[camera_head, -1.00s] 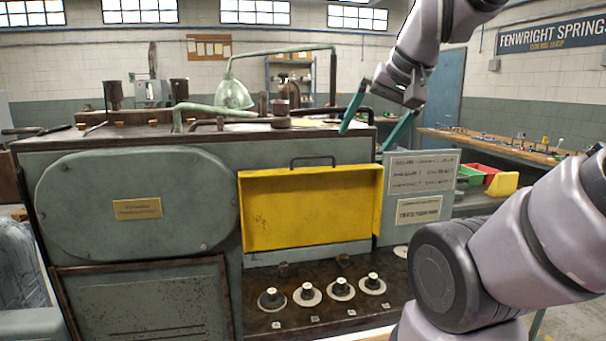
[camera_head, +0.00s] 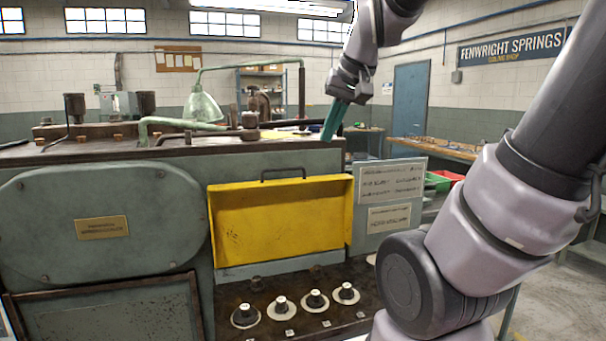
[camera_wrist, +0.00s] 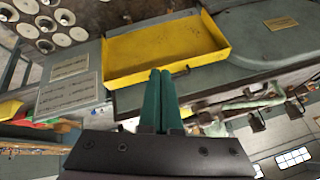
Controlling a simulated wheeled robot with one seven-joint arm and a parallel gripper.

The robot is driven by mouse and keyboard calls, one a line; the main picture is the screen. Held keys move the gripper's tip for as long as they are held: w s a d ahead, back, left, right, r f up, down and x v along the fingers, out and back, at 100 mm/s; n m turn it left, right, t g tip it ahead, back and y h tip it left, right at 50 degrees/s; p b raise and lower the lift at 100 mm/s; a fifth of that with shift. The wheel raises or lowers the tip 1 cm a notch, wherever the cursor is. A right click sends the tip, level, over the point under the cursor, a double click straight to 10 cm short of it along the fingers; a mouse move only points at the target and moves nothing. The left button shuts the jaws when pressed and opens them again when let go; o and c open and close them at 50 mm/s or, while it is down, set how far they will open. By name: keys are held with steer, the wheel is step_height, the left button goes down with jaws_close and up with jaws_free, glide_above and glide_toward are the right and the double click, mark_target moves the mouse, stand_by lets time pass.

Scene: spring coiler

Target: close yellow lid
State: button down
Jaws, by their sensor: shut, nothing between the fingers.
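The yellow lid (camera_head: 281,221) is a shallow, raised-rim panel on the front of the green-grey coiler, with a dark handle (camera_head: 283,174) along its top edge. It stands up above the knob panel, its inner face toward me. My gripper (camera_head: 331,134) is above and right of the lid, near the machine's top right corner, with its teal fingers pointing down. The fingers are shut together and empty.
Several black knobs (camera_head: 316,299) sit on the dark panel below the lid. A sign plate (camera_head: 390,182) is at the lid's right. A green lamp (camera_head: 203,104) and pipes stand on the machine top. Red and green bins are at the right.

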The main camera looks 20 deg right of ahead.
steer(key=w+d+f+n+g+h, duration=0.1)
steer(key=w+d+f, duration=0.1)
steer(key=w, duration=0.6)
steer(key=w+d+f+n+g, duration=0.1)
steer(key=w+f, duration=0.2)
steer(key=w, duration=0.5)
steer(key=w+d+f+n+g+h, duration=0.1)
steer(key=w+d+f, duration=0.1)
steer(key=w, duration=0.6)
steer(key=x, duration=0.9)
steer(key=shift+w+a, duration=0.2)
steer(key=shift+a, duration=0.15)
